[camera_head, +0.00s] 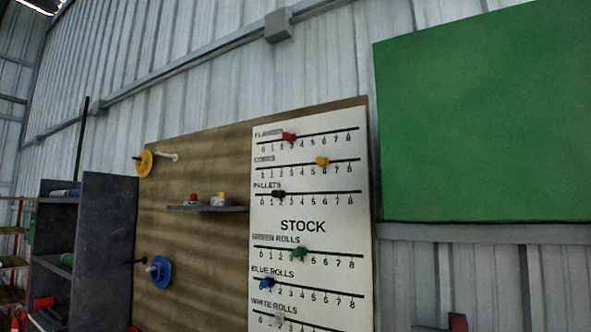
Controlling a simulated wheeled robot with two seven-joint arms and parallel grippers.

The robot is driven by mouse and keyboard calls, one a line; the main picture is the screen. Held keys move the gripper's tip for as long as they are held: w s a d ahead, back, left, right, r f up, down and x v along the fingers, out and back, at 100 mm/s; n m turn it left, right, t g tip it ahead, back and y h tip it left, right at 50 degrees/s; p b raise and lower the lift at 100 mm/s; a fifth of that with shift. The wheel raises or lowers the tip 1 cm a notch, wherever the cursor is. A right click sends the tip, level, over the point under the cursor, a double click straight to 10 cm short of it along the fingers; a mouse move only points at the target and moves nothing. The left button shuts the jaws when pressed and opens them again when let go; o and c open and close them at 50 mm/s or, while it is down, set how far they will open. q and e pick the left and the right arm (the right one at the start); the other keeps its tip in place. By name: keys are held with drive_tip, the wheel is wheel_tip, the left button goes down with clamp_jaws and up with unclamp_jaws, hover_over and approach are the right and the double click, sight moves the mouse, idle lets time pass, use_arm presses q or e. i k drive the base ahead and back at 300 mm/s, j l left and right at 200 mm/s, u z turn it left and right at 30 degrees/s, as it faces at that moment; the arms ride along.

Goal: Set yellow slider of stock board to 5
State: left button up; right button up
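The white stock board (335,226) hangs upright on a brown panel, with several numbered slider rows from 0 to 8. The yellow slider (321,161) is on the second row from the top, right of the middle. It sits around the 5 to 6 marks; the exact mark is hard to read at this size. Neither of my grippers can be made out in this view.
Red (289,137), black (278,194), green (299,252) and blue (267,283) sliders sit on other rows. A small shelf (208,208) juts out left of the board. A green panel (485,120) is at right. A dark, red-edged shape (458,322) shows at the bottom edge.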

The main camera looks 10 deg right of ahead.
sight(323, 161)
drive_tip(key=i+j, duration=0.3)
drive_tip(key=i+j+z, duration=0.1)
drive_tip(key=i+j, duration=0.2)
drive_tip(key=j, duration=0.2)
drive_tip(key=i+j+z, duration=0.1)
drive_tip(key=i+j, duration=0.2)
drive_tip(key=j, duration=0.1)
